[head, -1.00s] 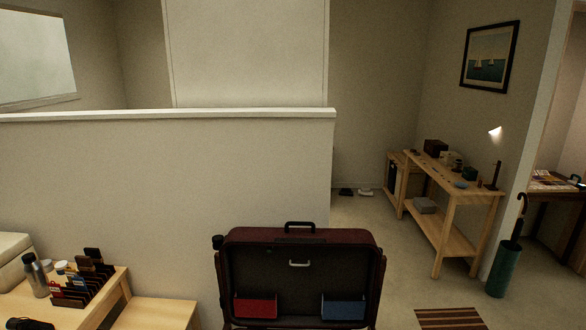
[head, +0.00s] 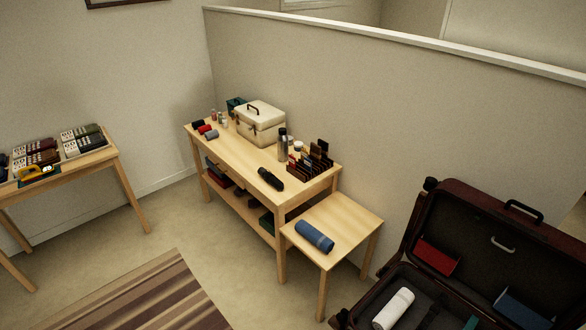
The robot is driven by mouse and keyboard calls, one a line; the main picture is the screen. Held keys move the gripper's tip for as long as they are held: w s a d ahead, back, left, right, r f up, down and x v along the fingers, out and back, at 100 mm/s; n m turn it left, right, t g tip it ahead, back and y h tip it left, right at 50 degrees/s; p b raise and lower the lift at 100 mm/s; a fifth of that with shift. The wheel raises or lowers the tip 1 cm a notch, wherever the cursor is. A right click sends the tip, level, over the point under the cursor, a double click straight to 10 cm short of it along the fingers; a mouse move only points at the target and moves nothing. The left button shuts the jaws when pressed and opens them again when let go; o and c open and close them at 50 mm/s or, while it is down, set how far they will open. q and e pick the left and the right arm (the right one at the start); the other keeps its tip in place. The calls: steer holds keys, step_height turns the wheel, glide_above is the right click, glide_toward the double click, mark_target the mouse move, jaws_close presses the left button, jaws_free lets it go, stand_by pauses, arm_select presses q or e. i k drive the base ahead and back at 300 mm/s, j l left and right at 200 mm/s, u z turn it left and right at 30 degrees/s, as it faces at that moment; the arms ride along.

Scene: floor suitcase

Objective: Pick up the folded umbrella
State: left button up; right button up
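A short black folded item (head: 270,179), which looks like the folded umbrella, lies near the front edge of the long wooden table (head: 240,160). It lies at a slant, left of a dark card rack (head: 310,163). Its fine detail is too small to tell. A blue rolled item (head: 314,236) lies on the lower side table (head: 350,222) to its right. Neither of my grippers shows in the head view, so nothing is seen touching the black item.
An open dark suitcase (head: 475,240) holds a white roll (head: 393,308) at lower right. A steel flask (head: 282,146) and a cream case (head: 261,123) stand behind the black item. A striped rug (head: 150,295) lies on the open floor. Another table (head: 70,170) stands left.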

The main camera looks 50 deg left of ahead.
mark_target(269, 177)
steer(key=u, duration=1.7)
steer(key=i+j+z, duration=0.25)
steer(key=i, duration=0.3)
steer(key=i+j+z, duration=0.3)
steer(key=i+j, duration=0.15)
